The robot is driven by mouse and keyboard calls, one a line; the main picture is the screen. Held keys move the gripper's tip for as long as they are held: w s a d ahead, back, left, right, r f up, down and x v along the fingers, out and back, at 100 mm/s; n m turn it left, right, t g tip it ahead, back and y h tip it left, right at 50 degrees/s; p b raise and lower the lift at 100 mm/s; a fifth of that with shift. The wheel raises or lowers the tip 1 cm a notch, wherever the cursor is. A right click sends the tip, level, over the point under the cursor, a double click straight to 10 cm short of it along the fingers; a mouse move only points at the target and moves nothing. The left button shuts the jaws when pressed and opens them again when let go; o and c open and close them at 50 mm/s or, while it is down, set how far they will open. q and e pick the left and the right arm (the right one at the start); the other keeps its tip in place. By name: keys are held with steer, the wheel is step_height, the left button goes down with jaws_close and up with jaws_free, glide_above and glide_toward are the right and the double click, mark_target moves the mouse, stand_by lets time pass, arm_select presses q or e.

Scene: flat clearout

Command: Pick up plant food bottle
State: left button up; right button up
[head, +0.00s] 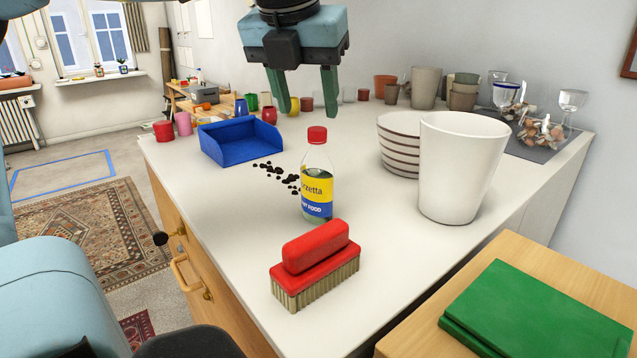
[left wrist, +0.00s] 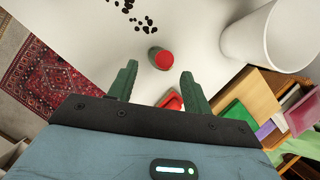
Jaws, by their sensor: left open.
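The plant food bottle (head: 317,180) stands upright on the white countertop. It is clear, with a red cap and a yellow and blue label. My left gripper (head: 307,108) is open and empty, with its green fingers pointing down above the bottle. In the left wrist view the bottle's red cap (left wrist: 163,60) shows just beyond the gap between the open fingers (left wrist: 157,82), and the bottle is not between them. My right gripper is not in view.
A red brush (head: 315,262) lies in front of the bottle. A white pot (head: 462,165) and a striped bowl (head: 398,145) stand to its right. A blue dustpan (head: 240,142) and dark crumbs (head: 277,174) lie to its left.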

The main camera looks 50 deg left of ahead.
mark_target(316, 129)
arm_select(q)
steer(key=shift+w+p+x, duration=0.1)
steer(key=shift+p+x, duration=0.1)
steer(key=shift+x, duration=1.35)
steer(key=shift+w+p+x, duration=0.15)
steer(key=shift+p+x, duration=0.05)
steer(key=shift+x, duration=1.35)
steer(key=shift+d+r, duration=0.1)
steer(key=shift+d, duration=0.1)
jaws_close()
